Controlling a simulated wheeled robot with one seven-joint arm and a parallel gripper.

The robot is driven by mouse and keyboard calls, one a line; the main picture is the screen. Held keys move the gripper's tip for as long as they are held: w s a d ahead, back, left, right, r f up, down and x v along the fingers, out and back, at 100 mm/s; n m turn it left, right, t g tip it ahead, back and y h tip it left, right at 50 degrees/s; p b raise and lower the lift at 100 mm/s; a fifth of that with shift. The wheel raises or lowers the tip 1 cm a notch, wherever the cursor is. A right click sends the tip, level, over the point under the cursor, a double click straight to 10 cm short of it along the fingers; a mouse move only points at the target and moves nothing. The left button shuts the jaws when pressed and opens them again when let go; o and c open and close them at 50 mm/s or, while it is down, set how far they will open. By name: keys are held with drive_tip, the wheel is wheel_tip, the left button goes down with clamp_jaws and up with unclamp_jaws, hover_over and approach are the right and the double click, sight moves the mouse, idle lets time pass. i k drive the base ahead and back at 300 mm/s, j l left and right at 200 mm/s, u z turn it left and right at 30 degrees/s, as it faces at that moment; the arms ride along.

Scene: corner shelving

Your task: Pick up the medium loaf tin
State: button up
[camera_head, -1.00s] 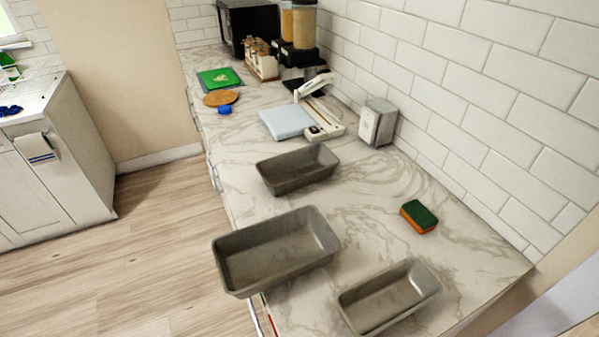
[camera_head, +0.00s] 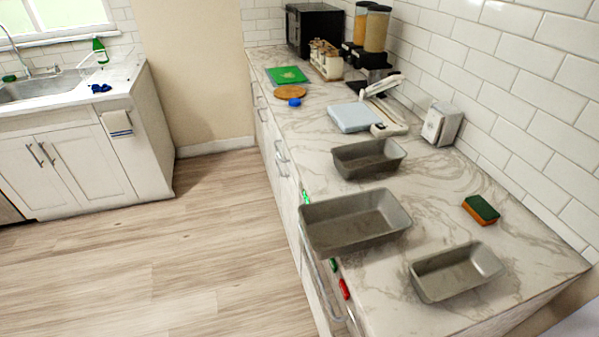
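Three grey metal loaf tins stand upright and empty on the marble counter. The largest-looking tin (camera_head: 318,232) is at the counter's left front edge and seems to overhang it. Another tin (camera_head: 362,164) stands behind it, farther from me. A third tin (camera_head: 440,284) is at the front right, nearest to me. The rear and front-right tins look close in size, so I cannot tell for sure which is the medium one. My gripper is not in view.
A green and orange sponge (camera_head: 481,210) lies right of the tins. A grey-white dispenser (camera_head: 441,124), a pale blue board (camera_head: 354,117) and a white long-handled device (camera_head: 388,129) stand farther back. The marble counter (camera_head: 440,195) is bare between tins and sponge. The wood floor (camera_head: 190,250) is clear.

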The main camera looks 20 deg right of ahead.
sight(353, 161)
drive_tip(key=i+j+u, duration=0.25)
drive_tip(key=i+u, duration=0.25)
drive_tip(key=i+j+u, duration=0.1)
drive_tip(key=i+u, duration=0.35)
drive_tip(key=i, duration=1.1)
drive_tip(key=i+j+z, duration=0.1)
drive_tip(key=i, duration=0.95)
drive_tip(key=z, duration=0.45)
drive_tip(key=i+z, duration=0.15)
drive_tip(key=z, duration=0.3)
drive_tip(key=j+z, duration=0.1)
drive_tip(key=z, duration=0.35)
drive_tip(key=i+j+z, duration=0.1)
drive_tip(key=z, duration=2.6)
